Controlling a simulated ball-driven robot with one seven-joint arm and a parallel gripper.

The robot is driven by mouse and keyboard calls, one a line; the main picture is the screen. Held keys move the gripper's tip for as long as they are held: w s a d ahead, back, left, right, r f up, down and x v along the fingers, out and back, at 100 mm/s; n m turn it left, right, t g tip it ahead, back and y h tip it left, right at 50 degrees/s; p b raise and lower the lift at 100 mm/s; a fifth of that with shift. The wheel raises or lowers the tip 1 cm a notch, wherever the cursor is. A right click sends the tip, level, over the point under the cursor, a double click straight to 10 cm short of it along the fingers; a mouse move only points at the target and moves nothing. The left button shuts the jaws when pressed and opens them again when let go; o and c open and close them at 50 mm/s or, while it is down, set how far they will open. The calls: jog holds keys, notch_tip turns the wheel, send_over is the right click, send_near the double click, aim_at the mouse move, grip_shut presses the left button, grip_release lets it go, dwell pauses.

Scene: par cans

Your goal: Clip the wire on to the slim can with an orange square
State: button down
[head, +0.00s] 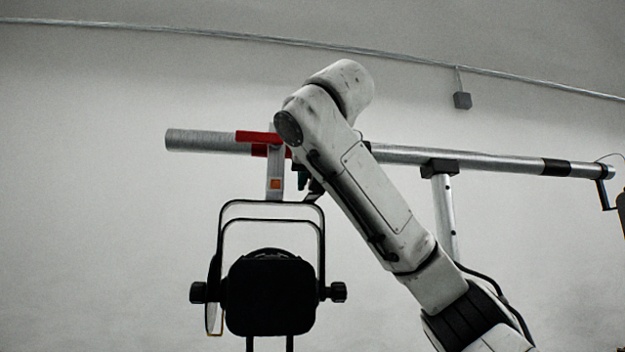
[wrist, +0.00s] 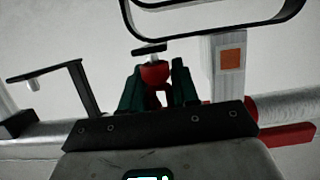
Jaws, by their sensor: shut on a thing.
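The black can (head: 268,292) hangs in its black yoke under the grey bar at left in the head view. Its pale hanger carries an orange square (head: 275,184), also seen in the wrist view (wrist: 231,60) right of my fingers. My gripper (head: 304,178) is mostly hidden by my arm, just right of the hanger. In the wrist view its dark green fingers (wrist: 158,90) are shut on a small red piece (wrist: 154,74) with a black crossbar on top. I cannot tell if this is the wire's clip; no wire run is clear there. The yoke (wrist: 215,28) shows above.
The grey bar (head: 200,141) runs across behind my arm, with a red piece (head: 258,137) on it by the hanger. A pale post (head: 444,215) stands under the bar. Another dark lamp (head: 621,212) is cut off at right. The space left of the can is clear.

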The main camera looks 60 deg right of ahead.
jog(key=shift+f+b, duration=0.35)
jog(key=shift+f, duration=0.05)
dwell(0.5)
jog(key=c, duration=0.8)
grip_release()
jog(key=shift+o, duration=0.2)
jog(key=shift+r, duration=0.1)
